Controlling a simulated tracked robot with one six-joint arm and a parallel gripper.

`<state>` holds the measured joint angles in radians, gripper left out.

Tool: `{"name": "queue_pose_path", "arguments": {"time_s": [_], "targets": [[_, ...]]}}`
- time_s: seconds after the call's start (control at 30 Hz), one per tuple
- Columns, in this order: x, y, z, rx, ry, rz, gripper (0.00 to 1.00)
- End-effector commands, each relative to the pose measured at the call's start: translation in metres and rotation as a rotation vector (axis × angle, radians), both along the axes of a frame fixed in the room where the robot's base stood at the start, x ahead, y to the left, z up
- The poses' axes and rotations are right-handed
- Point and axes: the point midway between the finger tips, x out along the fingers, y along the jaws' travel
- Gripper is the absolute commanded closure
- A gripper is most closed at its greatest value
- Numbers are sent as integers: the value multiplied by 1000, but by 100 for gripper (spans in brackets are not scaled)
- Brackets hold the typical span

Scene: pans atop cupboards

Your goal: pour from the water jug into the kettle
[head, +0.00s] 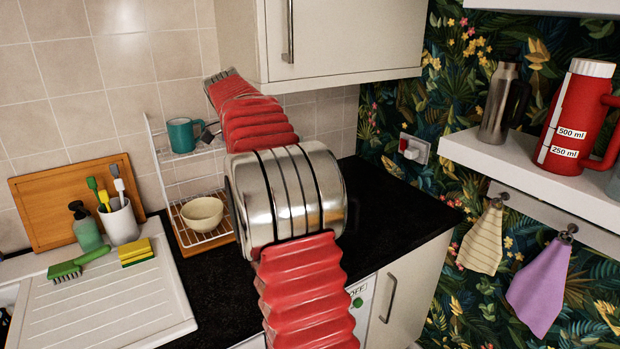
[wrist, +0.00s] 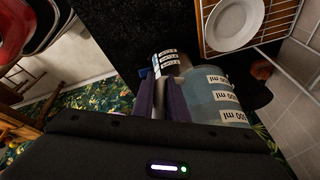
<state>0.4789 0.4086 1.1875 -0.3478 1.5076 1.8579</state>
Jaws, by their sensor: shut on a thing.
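In the wrist view, my gripper (wrist: 160,98) has its purple fingers closed around a narrow part between them. A translucent pale blue jug (wrist: 212,98) with ml labels is right beside the fingers, apparently held by its handle; the grip itself is partly hidden. A smaller dark item (wrist: 166,60) with labels shows just beyond the fingertips; I cannot tell what it is. In the head view, my gripper and the held jug are hidden behind my arm. I cannot identify a kettle for certain in either view.
A red labelled jug (head: 572,120) and a metal flask (head: 502,105) stand on the right shelf (head: 480,155). A wire rack holds a teal mug (head: 182,135) and a cream bowl (head: 203,214). The wall cupboard (head: 350,40) hangs close to my arm. Black counter (head: 395,215) is clear at right.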

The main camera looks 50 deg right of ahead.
Motion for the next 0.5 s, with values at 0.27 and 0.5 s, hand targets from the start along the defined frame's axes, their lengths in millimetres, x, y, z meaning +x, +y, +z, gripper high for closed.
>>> {"name": "queue_pose_path", "arguments": {"time_s": [0.27,0.5], "targets": [[1,1,14,-30,38,3,100],[1,0,30,-67,89,2,100]]}}
